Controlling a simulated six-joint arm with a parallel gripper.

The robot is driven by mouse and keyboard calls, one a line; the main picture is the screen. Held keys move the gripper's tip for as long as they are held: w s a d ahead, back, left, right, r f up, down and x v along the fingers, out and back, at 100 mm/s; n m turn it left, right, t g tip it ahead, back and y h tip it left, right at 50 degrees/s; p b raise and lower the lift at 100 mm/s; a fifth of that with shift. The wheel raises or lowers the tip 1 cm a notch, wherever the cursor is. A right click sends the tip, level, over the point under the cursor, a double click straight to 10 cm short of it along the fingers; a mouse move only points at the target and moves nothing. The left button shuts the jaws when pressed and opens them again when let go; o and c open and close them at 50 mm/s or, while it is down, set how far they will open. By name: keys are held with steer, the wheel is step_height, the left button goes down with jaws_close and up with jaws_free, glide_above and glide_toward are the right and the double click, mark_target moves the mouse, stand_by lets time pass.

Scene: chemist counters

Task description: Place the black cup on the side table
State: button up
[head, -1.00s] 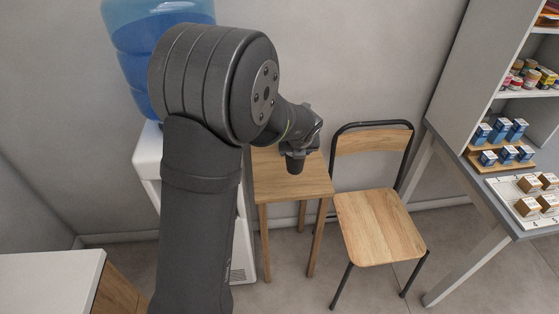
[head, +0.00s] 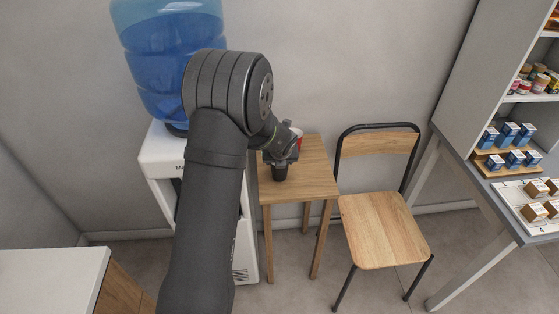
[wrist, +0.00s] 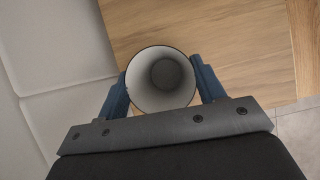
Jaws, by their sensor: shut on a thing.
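The black cup (head: 280,173) is held by my gripper (head: 281,160) over the left part of the wooden side table (head: 315,180). In the wrist view I look down into the cup (wrist: 162,80); its inside is grey-white and its rim is dark. The blue fingers of my gripper (wrist: 162,88) close on it from both sides. The cup looks upright. In the wrist view the table top (wrist: 235,45) lies beneath and to the right of the cup. I cannot tell whether the cup's base touches the table.
A small red and white object (head: 299,135) stands behind my gripper, partly hidden. A water dispenser (head: 160,150) with a blue bottle (head: 160,60) is left of the table. A chair (head: 385,228) stands to the right. The table's right and front parts are bare.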

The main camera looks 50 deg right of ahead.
steer(key=o, duration=0.9)
steer(key=shift+f, duration=0.1)
steer(key=shift+r, duration=0.4)
steer(key=v, duration=1.1)
steer(key=shift+s+a+r, duration=0.15)
steer(key=shift+a, duration=0.05)
steer(key=x, duration=1.2)
